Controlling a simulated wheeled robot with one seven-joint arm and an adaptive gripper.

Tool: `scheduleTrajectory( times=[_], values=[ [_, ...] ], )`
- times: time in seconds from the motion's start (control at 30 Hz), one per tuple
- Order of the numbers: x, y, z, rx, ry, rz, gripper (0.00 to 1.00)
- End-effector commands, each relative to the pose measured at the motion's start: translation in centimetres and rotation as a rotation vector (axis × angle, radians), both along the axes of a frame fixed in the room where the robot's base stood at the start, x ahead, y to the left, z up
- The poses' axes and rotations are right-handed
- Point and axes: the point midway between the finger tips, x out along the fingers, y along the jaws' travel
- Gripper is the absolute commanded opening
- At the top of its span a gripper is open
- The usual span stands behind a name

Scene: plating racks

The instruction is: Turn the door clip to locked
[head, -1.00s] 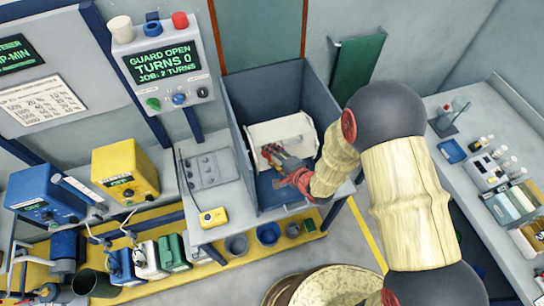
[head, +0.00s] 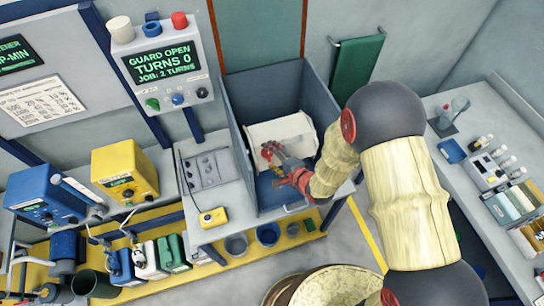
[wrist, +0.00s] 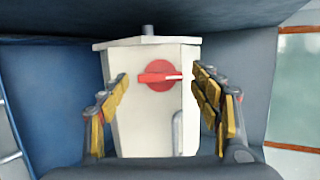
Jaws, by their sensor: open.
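The door clip (wrist: 159,76) is a red round knob with a bar across it that lies roughly level, with a white mark at its right end. It sits on the front of a white box (wrist: 135,120), which also shows in the head view (head: 282,132) inside the open grey-blue enclosure. My gripper (wrist: 160,85) is open, its yellow-padded fingers on either side of the clip and apart from it. In the head view my gripper (head: 268,150) reaches into the enclosure in front of the white box.
The enclosure's walls (head: 238,135) stand close on both sides of my gripper. A control panel (head: 165,62) above reads "GUARD OPEN, TURNS 0, JOB: 2 TURNS". A yellow device (head: 212,217) sits on the bench to the left.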

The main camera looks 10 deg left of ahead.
Motion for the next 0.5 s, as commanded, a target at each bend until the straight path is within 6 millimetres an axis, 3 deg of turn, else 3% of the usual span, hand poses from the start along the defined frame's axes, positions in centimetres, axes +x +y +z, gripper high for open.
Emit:
scheduleTrajectory(
  times=[0.27,0.5],
  values=[
    [-0.4,-0.6,0.5,0.001,-0.002,-0.001,0.64],
    [-2.9,-3.5,2.6,0.001,-0.002,-0.003,0.64]
  ],
)
